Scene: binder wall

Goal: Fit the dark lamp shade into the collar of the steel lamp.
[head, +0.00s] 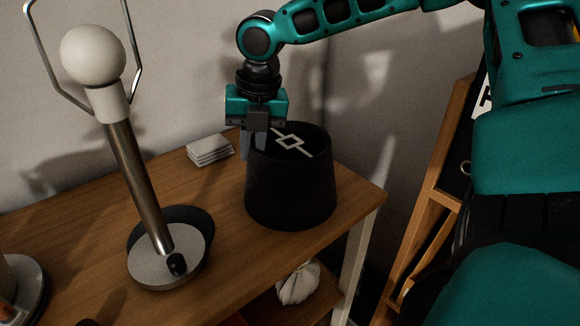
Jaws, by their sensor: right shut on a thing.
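The dark lamp shade (290,193) stands upright at the right end of the wooden table, with a pale metal fitting (290,142) across its open top. My right gripper (254,150) points down at the shade's left upper rim and is shut on that rim, one finger outside the wall. The steel lamp (136,185) stands to the left, with a white round bulb (93,54), a wire harp-shaped collar (137,50) around it and a round base (170,262). The shade is apart from the lamp. My left gripper is not in view.
A small stack of white cards (209,150) lies behind, between lamp and shade. Another round base (22,290) is cut off at the lower left. A white bundle (298,284) sits on a lower shelf. A wooden rack (432,205) stands right of the table (80,225).

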